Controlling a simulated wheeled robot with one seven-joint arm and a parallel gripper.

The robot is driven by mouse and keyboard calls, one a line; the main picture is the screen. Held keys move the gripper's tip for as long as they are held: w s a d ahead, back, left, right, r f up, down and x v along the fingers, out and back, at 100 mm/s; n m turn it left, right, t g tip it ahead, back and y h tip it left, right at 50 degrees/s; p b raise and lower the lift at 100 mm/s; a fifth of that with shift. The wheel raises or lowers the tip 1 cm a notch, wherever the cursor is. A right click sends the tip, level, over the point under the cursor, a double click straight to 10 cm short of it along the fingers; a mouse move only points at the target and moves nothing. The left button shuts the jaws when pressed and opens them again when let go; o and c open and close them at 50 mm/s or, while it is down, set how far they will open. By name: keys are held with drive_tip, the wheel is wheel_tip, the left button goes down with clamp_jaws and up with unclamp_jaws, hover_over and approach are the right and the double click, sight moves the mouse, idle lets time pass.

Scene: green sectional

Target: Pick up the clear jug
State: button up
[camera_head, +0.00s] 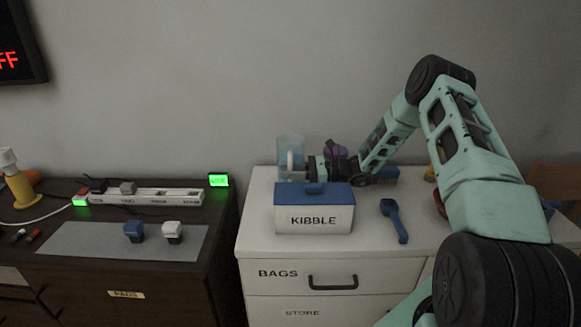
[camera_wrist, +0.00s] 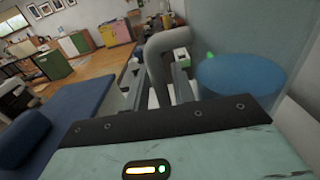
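The clear jug (camera_head: 291,147) stands upright at the back left of the white cabinet top, partly hidden behind the kibble box. In the wrist view its see-through body (camera_wrist: 235,40) fills the right side, with blue content inside. Its pale curved handle (camera_wrist: 158,62) rises between my two fingers. My gripper (camera_head: 300,166) is level with the jug, reaching in from its right. In the wrist view my gripper (camera_wrist: 160,88) is open around the handle, with a gap showing on the left side of the handle.
The kibble box (camera_head: 314,212) with a blue lid stands just in front of the jug and gripper. A blue scoop (camera_head: 394,220) lies to its right. The wall is close behind.

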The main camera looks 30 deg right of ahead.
clamp_jaws()
drive_tip(key=shift+r, duration=0.15)
